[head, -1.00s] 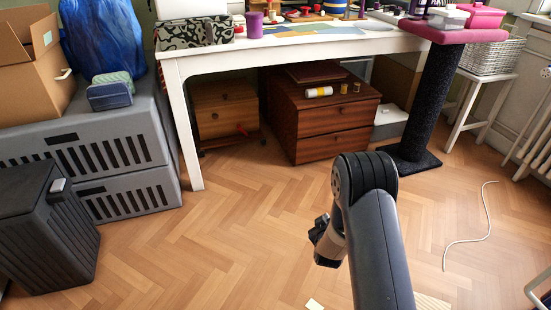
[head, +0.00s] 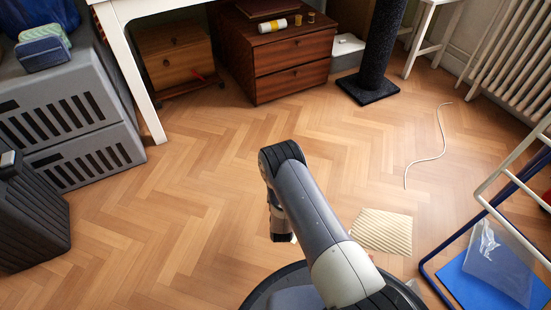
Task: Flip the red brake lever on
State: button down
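A small red lever (head: 197,75) shows at the lower front of the smaller wooden drawer cabinet (head: 172,55) under the white table. It is small in the picture, and I cannot tell its position. My gripper (head: 281,236) hangs below my bent arm near the middle of the picture, above the floor and well apart from the lever. The arm partly hides the gripper, and its fingers are not clear.
A larger wooden drawer cabinet (head: 283,72) stands right of the small one. A white table leg (head: 135,80) and grey crates (head: 65,115) are at left. A black post base (head: 367,89), white cord (head: 428,159) and striped mat (head: 382,231) are at right. Mid-floor is clear.

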aim_at(194, 72)
jog(key=i+j+u, duration=0.1)
jog(key=i+j, duration=0.25)
jog(key=i+j+u, duration=0.1)
jog(key=i+j, duration=0.2)
jog(key=i, duration=0.25)
jog(key=i+j, duration=0.3)
jog(key=i, duration=0.15)
jog(key=i+j+u, duration=0.15)
jog(key=i, duration=0.35)
jog(key=i+j+u, duration=0.1)
jog(key=i+j, duration=0.25)
jog(key=i, duration=0.75)
